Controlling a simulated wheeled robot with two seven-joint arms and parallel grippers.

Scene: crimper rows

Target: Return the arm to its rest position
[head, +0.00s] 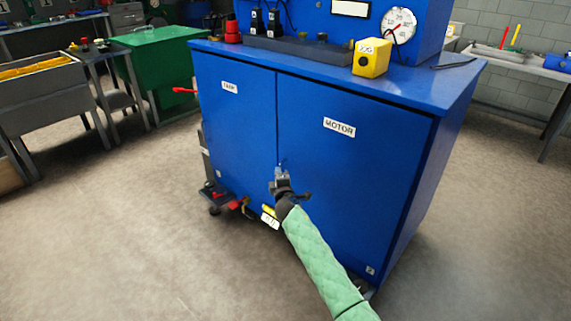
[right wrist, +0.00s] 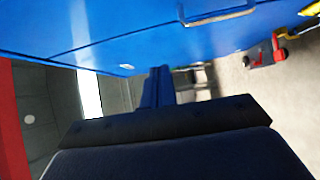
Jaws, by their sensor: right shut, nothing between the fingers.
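My right arm, in a green quilted sleeve, reaches in from the bottom of the head view. Its dark right gripper (head: 281,172) is shut and empty. It appears in front of the blue cabinet (head: 235,125), low by the seam between the doors; I cannot tell whether it touches. In the right wrist view the blue cabinet surface (right wrist: 120,30) fills the top, with a pale metal handle (right wrist: 217,17) on it. The dark gripper body covers the lower part of that view. My left gripper is not in view.
A yellow box (head: 371,58) and a round gauge (head: 400,22) are on the cabinet's upper part. Red fittings (head: 237,204) stick out at its lower left. A green cabinet (head: 160,68) and grey bench (head: 40,95) stand left. The floor (head: 110,240) at front left is clear.

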